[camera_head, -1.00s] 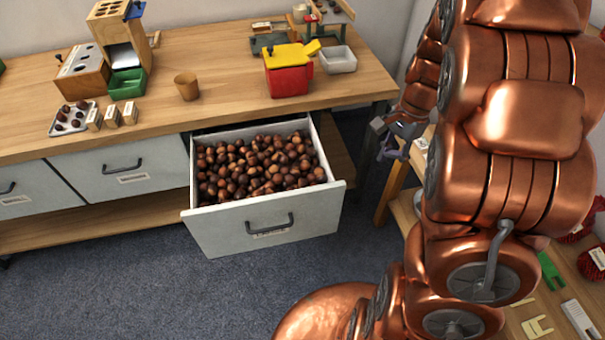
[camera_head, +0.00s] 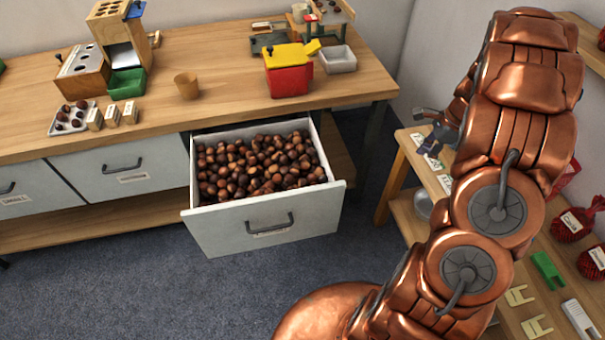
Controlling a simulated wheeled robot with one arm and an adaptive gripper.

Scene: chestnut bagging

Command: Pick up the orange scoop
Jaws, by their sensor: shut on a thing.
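My gripper (camera_head: 436,138) is at the far end of my copper arm, above the right-hand shelf unit. It is small and partly covered by my arm. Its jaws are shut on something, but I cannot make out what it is. I see no clear orange scoop. A plain orange-brown cup (camera_head: 187,86) stands upright on the workbench, well left of my gripper. I see no handle on it.
An open drawer (camera_head: 300,231) full of chestnuts juts out from the workbench (camera_head: 228,92). A red box with a yellow lid (camera_head: 288,78) stands on the bench. The shelf unit (camera_head: 397,188) holds cards and red net bags (camera_head: 572,225). The floor in front is clear.

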